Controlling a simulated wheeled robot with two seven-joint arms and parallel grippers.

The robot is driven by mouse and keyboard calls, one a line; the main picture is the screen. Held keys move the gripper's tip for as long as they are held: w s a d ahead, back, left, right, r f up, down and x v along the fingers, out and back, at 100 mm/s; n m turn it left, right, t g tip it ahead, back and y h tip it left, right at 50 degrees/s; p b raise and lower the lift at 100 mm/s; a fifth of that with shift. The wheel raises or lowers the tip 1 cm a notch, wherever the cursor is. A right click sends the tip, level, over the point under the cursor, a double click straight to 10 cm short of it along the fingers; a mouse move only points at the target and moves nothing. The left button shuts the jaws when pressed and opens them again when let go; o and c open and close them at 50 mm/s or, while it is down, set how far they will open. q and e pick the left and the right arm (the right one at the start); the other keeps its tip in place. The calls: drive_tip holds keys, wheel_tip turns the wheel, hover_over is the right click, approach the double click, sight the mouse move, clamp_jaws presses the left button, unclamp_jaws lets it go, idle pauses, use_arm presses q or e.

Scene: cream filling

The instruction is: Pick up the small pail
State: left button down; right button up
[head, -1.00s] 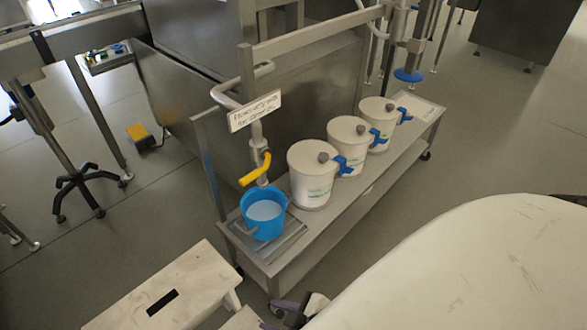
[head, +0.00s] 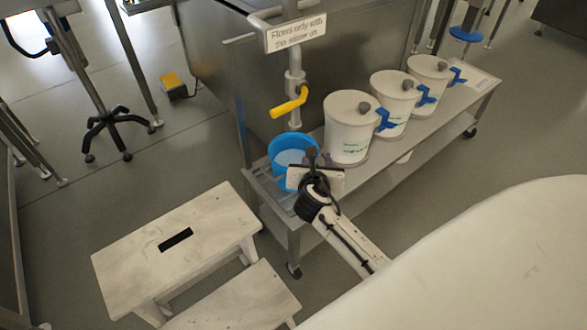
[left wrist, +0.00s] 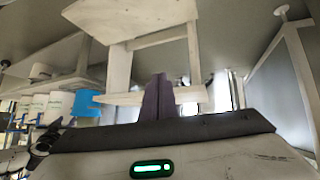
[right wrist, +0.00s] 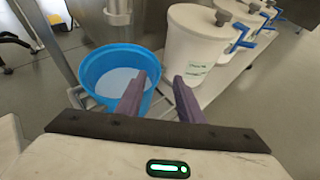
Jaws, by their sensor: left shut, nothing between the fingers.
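The small pail (head: 279,148) is blue, upright and holds a pale liquid. It stands on the left end of a low metal bench under a yellow-handled tap. The right wrist view shows the pail (right wrist: 95,75) just ahead of my right gripper (right wrist: 159,80), whose fingers are apart. The left finger overlaps the pail; the right finger lies between pail and a white bucket. Whether the rim is between them I cannot tell. In the head view my right gripper (head: 307,165) hides the pail's near side. My left gripper (left wrist: 159,78) is shut and empty, away from the pail (left wrist: 90,103).
Three white lidded buckets with blue taps stand in a row right of the pail, the nearest (head: 347,125) close by. A yellow handle (head: 289,102) hangs above the pail. A white step stool (head: 215,215) stands in front, left of the bench.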

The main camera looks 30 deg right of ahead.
drive_tip(key=b+x, duration=0.1)
drive_tip(key=x, duration=0.1)
drive_tip(key=b+x, duration=0.1)
drive_tip(key=x, duration=0.1)
drive_tip(key=a+b+x, duration=0.1)
drive_tip(key=x, duration=0.1)
drive_tip(key=shift+w+d+f, duration=0.15)
drive_tip(key=shift+w+f, duration=0.05)
drive_tip(key=shift+f, duration=0.15)
drive_tip(key=shift+w+d+f, duration=0.1)
drive_tip(key=shift+w+d, duration=0.15)
drive_tip(key=shift+w, duration=0.1)
clamp_jaws()
idle(0.7)
